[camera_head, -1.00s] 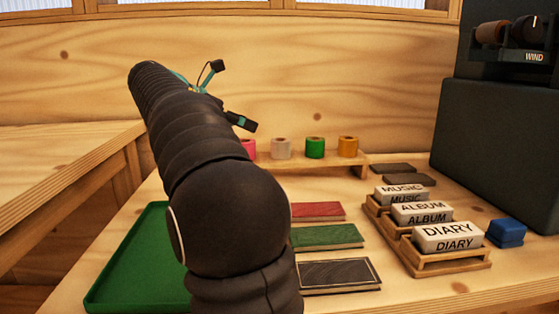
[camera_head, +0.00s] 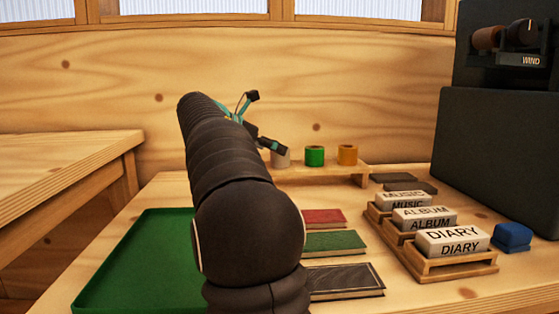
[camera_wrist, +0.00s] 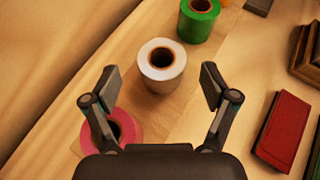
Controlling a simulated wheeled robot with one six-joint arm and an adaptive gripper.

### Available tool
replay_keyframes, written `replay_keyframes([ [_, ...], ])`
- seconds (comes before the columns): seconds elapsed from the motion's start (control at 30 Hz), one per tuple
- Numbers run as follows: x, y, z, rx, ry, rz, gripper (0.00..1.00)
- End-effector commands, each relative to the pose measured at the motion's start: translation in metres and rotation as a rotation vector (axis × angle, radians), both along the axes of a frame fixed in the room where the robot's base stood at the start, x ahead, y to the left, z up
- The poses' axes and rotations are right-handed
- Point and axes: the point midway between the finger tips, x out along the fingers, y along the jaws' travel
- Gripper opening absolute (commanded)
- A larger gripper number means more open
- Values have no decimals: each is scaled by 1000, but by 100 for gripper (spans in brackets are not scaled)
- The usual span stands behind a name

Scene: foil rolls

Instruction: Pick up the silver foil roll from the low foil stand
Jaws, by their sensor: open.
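The silver foil roll (camera_wrist: 160,79) stands upright on the low foil stand, ahead of and between my open fingers in the wrist view. In the head view it shows in part (camera_head: 280,158), with my gripper in front of it. My gripper (camera_wrist: 156,88) is open and empty, its fingertips a little short of the roll. The low wooden foil stand (camera_head: 330,172) is at the back of the table. A pink roll (camera_wrist: 122,129) lies close by my left finger in the wrist view; it is hidden in the head view.
A green roll (camera_head: 315,155) and an orange roll (camera_head: 347,154) stand right of the silver one. Red (camera_head: 324,217), green (camera_head: 335,242) and black books lie in front. A green tray (camera_head: 110,265) is at left, labelled blocks (camera_head: 452,240) in wooden holders at right.

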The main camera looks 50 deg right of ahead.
Motion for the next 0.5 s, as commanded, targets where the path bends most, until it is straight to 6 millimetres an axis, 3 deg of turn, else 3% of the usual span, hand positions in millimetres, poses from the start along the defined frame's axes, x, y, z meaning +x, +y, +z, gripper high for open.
replay_keyframes([
  [0.2, -6, -28, -15, 2, 2, -4, 85],
  [0.47, -6, -33, -15, 1, 0, 0, 85],
  [0.5, -6, -33, -15, 1, 0, 0, 80],
])
